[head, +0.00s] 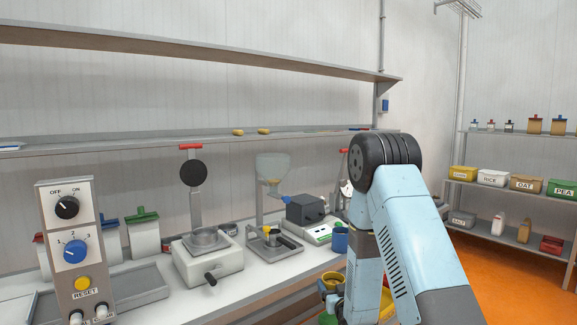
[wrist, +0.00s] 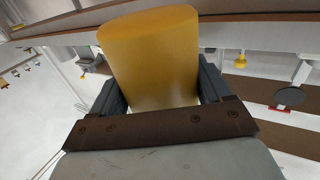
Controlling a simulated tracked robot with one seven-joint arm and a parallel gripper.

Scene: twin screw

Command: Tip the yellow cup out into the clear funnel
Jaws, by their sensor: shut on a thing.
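The yellow cup (wrist: 150,48) fills the middle of the wrist view, with my gripper (wrist: 160,84) shut around its sides. The wrist picture looks upside down, so I cannot judge the cup's tilt well, and its contents do not show. The clear funnel (head: 272,163) stands upright on the bench in the head view, holding some tan material low in its cone.
The funnel stands above a small metal stand beside a dark motor box (head: 305,209). A blue mug (head: 340,240) sits on the bench near my arm. A white press (head: 207,258) and a control panel (head: 72,250) stand to the left. A shelf (head: 200,141) runs behind.

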